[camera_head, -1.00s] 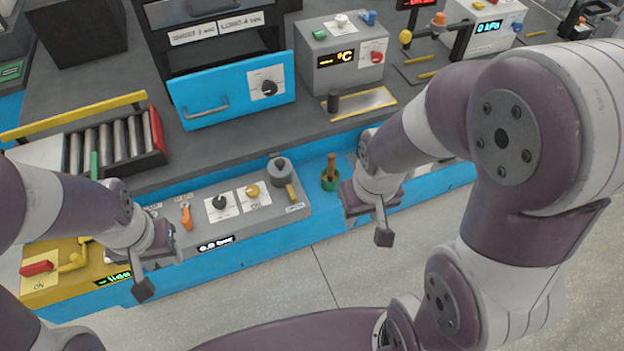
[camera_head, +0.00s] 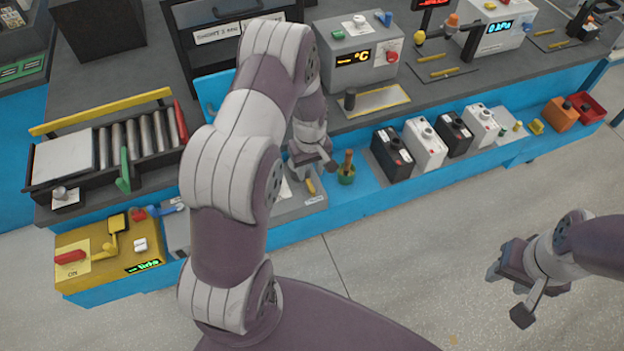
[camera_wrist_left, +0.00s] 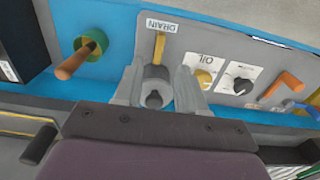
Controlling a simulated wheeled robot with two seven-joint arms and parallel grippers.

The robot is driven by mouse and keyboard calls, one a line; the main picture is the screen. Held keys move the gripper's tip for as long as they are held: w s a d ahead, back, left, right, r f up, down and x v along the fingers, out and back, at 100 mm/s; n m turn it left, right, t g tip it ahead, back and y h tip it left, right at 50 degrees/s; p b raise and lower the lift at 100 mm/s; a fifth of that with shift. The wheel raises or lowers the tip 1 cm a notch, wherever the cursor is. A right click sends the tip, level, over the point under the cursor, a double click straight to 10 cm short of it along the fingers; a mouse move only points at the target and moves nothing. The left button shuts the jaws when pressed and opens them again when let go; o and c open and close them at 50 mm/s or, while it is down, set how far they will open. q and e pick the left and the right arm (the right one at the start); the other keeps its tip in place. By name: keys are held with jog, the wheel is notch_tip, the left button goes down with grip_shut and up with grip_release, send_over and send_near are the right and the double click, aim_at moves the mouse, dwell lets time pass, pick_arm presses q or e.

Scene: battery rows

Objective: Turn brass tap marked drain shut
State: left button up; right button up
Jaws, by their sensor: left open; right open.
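The drain tap has a brass-yellow lever (camera_wrist_left: 158,48) that reaches from a round grey body (camera_wrist_left: 156,90) toward a white DRAIN label (camera_wrist_left: 162,26) in the left wrist view. In the head view the lever (camera_head: 310,186) shows just below my left gripper (camera_head: 315,160), which hides the grey body. In the left wrist view my left gripper (camera_wrist_left: 158,88) is open, one finger on each side of the grey body; I cannot tell if they touch it. My right gripper (camera_head: 512,290) is open and empty over the floor at lower right.
A green pot with a wooden handle (camera_head: 346,170) stands right beside the tap. Several black and white batteries (camera_head: 424,145) stand further right.

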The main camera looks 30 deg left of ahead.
aim_at(311, 185)
pick_arm(q)
notch_tip(311, 185, down, 7)
jog(key=shift+w+f+p, duration=0.1)
jog(key=shift+p, duration=0.25)
grip_shut()
